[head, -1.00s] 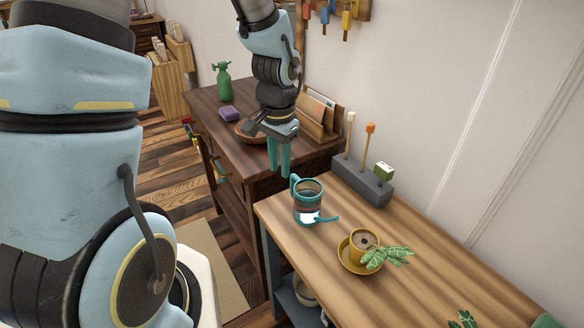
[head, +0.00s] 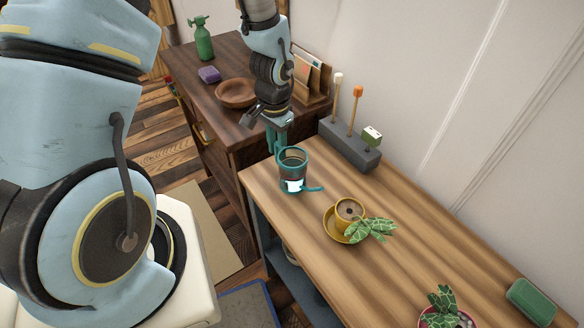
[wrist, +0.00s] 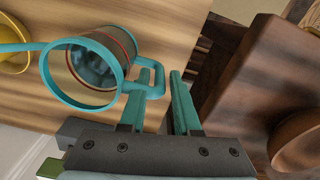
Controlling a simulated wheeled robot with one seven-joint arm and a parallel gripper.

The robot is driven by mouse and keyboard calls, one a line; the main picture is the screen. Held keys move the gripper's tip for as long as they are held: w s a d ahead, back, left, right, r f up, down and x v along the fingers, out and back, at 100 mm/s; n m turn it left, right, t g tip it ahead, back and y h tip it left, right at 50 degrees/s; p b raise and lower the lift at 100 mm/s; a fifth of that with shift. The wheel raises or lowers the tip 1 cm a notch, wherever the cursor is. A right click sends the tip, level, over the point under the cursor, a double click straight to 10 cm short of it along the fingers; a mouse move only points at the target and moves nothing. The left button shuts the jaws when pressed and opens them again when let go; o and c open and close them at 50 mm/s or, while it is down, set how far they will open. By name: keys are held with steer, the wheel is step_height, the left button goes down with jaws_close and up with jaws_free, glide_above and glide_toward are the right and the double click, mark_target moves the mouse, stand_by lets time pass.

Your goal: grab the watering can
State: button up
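The watering can (head: 293,172) is a teal-rimmed, partly see-through can with a thin teal spout pointing right. It stands upright on the light wooden bench, near its far left corner. Its teal handle (wrist: 158,80) faces my gripper in the wrist view. My gripper (head: 276,140) is at the handle side of the can, fingers pointing down. In the wrist view my gripper (wrist: 162,82) is open, with a gap between its teal fingers. The handle's outer bar appears between the fingertips, the left finger overlapping the handle loop. I cannot tell whether they touch.
A yellow cup on a saucer (head: 336,228) with a leafy plant stands right of the can. A grey block (head: 348,150) with upright tools is behind. A dark wooden desk (head: 215,105) with a brown bowl (head: 236,93) adjoins. A green block (head: 531,300) lies front right.

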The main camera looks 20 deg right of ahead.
steer(key=shift+f, duration=1.3)
jaws_close()
stand_by(0.5)
